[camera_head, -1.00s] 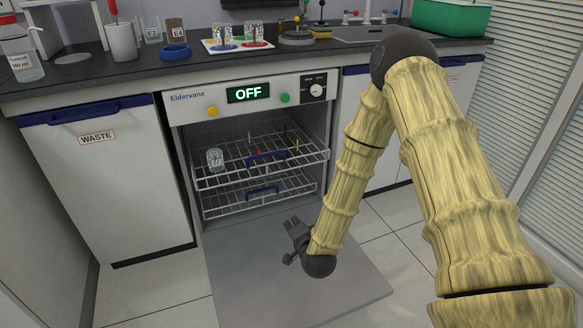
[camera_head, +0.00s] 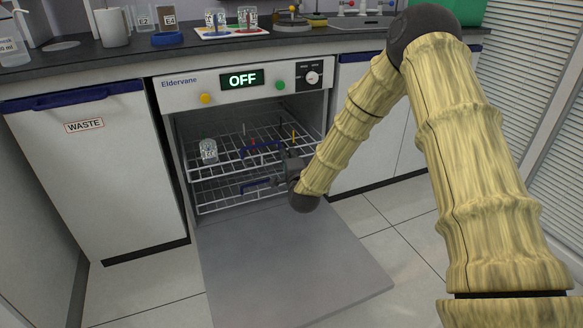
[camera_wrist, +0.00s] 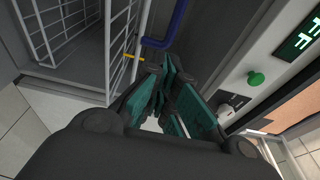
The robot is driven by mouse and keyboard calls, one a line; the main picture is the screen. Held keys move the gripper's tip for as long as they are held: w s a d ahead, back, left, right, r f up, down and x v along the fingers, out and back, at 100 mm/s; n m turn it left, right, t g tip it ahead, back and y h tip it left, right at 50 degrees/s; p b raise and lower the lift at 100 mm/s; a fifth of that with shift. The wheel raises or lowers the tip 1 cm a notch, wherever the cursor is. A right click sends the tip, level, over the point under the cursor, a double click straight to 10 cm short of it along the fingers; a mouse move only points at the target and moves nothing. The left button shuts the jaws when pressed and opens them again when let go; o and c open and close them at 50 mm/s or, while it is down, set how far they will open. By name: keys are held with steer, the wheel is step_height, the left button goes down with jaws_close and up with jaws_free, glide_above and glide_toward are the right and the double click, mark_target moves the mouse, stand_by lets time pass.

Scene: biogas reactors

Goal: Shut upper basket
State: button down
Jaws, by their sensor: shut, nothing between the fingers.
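The upper basket (camera_head: 228,171) is a white wire rack in the open washer (camera_head: 178,99), partly slid out. It has a blue handle (camera_head: 262,148) at its front, and the handle also shows in the wrist view (camera_wrist: 178,22). A clear glass jar (camera_head: 209,151) stands at its left, and several thin coloured pegs rise from it. My gripper (camera_head: 284,166) is at the front of the rack, just right of and below the handle. In the wrist view my gripper (camera_wrist: 170,92) is shut and empty, close to the basket front. Whether it touches the basket is unclear.
The lower basket (camera_head: 218,204), with its own blue handle (camera_head: 258,185), sits beneath. The washer door (camera_head: 290,260) is folded down flat in front. The waste cabinet (camera_head: 95,180) stands left. Jars and a mug (camera_head: 111,27) stand on the counter above.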

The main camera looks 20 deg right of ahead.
steer(key=shift+w+d+b, duration=0.25)
steer(key=shift+w+b, duration=0.3)
steer(key=shift+w, duration=0.7)
steer(key=shift+w+d+b, duration=0.2)
steer(key=shift+w+b, duration=0.3)
steer(key=shift+w, duration=0.75)
